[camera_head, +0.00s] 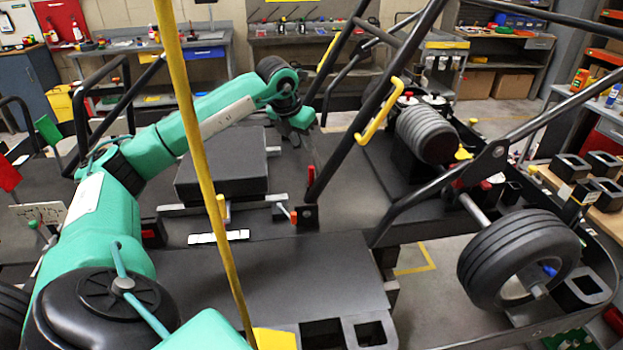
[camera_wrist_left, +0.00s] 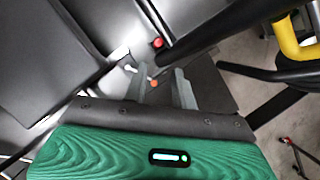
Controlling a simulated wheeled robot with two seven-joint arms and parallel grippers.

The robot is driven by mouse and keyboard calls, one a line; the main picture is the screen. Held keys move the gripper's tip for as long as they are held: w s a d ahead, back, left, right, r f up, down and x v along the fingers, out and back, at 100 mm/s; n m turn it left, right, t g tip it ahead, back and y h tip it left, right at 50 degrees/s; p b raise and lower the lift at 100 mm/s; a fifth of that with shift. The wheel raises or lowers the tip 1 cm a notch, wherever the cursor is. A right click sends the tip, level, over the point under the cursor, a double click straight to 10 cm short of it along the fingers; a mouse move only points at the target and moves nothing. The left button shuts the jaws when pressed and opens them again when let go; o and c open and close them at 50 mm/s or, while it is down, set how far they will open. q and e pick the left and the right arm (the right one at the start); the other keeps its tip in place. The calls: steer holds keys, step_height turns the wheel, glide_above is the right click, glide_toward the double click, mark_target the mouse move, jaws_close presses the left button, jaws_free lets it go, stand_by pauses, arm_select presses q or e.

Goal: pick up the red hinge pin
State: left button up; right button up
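Two small red pieces show near the foot of the black frame tube, and I cannot tell surely which is the hinge pin. One red-orange piece (camera_head: 293,217) sits by the black bracket in the head view. Another red piece (camera_head: 311,175) is a little above it, against the tube. In the left wrist view an orange-red tip (camera_wrist_left: 154,83) shows between the fingers and a red knob (camera_wrist_left: 157,42) lies beyond them. My left gripper (camera_wrist_left: 162,82) has its two grey fingers apart, with nothing visibly held. In the head view it (camera_head: 303,138) hangs above these pieces. My right gripper is not in view.
Black frame tubes (camera_head: 372,95) rise just right of my left gripper, with a yellow handle (camera_head: 377,112) on one. A black seat-like block (camera_head: 222,165) lies to the left. A yellow pole (camera_head: 203,165) crosses in front. A wheel (camera_head: 518,258) stands at right.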

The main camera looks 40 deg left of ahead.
arm_select(q)
glide_above(311, 167)
steer(key=s, duration=0.3)
step_height(311, 167, down, 5)
steer(key=p+x, duration=0.3)
steer(key=x, duration=0.1)
steer(key=shift+w+d+f, duration=0.15)
steer(key=shift+w+f, duration=0.05)
steer(key=shift+f, duration=0.15)
steer(key=shift+w+f, duration=0.15)
steer(key=shift+f, duration=0.15)
steer(key=shift+c, duration=0.5)
jaws_close()
